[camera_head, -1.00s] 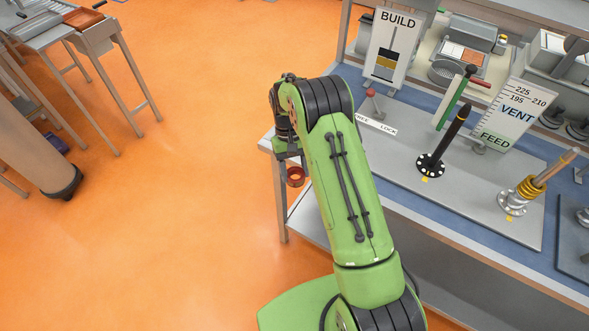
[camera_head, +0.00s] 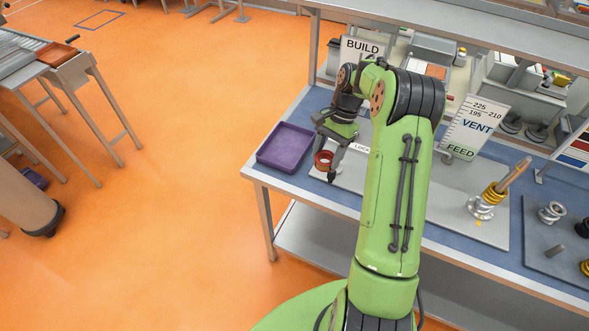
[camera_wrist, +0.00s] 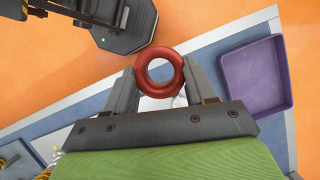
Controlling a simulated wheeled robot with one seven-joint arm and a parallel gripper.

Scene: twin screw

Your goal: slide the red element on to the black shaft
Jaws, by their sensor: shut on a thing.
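The red element (camera_wrist: 160,94) is a short ring with an open bore. My gripper (camera_wrist: 161,76) is shut on it, one finger on each side, in the wrist view. In the head view the red element (camera_head: 323,166) hangs in my gripper (camera_head: 328,158) at the front left corner of the grey plate, beside the purple tray. I cannot tell its exact height above the bench. The black shaft is hidden behind my arm in the head view, and I cannot make it out in the wrist view.
The purple tray (camera_head: 286,147) looks empty; it also shows in the wrist view (camera_wrist: 282,77). A BUILD sign (camera_head: 358,50) and a VENT/FEED sign (camera_head: 475,127) stand behind.

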